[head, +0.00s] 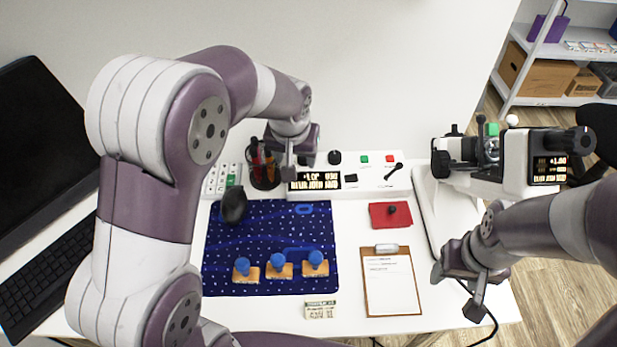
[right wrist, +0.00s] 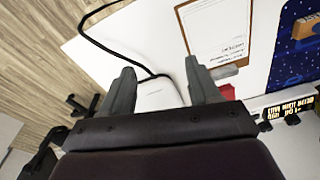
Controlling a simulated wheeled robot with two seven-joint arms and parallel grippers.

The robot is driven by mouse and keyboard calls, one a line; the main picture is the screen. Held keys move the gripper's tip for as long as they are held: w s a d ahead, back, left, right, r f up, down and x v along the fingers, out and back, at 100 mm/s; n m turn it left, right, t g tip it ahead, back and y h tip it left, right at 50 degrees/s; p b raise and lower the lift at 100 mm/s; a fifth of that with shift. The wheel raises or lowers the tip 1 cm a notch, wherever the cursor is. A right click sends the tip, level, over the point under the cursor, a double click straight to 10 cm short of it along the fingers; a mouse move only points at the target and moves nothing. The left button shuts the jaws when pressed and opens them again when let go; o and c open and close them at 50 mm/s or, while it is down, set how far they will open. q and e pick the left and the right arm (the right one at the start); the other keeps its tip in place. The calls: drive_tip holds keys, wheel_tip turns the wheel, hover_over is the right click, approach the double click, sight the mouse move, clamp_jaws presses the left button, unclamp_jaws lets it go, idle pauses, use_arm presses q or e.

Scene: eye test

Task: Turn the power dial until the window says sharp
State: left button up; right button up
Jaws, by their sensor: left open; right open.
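A white control panel (head: 365,185) stands at the back of the table. Its window (head: 315,181) shows lit yellow text on black, too small to read surely; it also shows in the right wrist view (right wrist: 290,107). A black dial (head: 334,157) stands on the panel behind the window. Another dark knob is partly hidden by my left gripper; I cannot tell which is the power dial. My left gripper (head: 301,154) is open, pointing down at the panel's left part; contact is unclear. My right gripper (head: 457,294) is open and empty over the table's front right, well away from the panel.
A white instrument (head: 515,170) with its own lit display stands at the right. A pen cup (head: 264,172) is close left of my left gripper. A blue starry mat (head: 225,270), red cloth (head: 378,220) and clipboard (head: 391,312) lie in front. A black cable hangs near my right gripper.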

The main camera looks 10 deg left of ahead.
sight(304, 159)
use_arm(q)
drive_tip(key=w+r+n+t, duration=0.1)
drive_tip(key=w+r, duration=0.2)
drive_tip(key=w, duration=0.1)
drive_tip(key=shift+n, duration=0.4)
drive_tip(key=x, duration=1.2)
drive_tip(key=shift+s+f, duration=0.1)
drive_tip(key=shift+f, duration=0.15)
use_arm(e)
drive_tip(key=shift+s+d+f, duration=0.25)
drive_tip(key=shift+s+f, duration=0.05)
drive_tip(key=shift+f, duration=0.1)
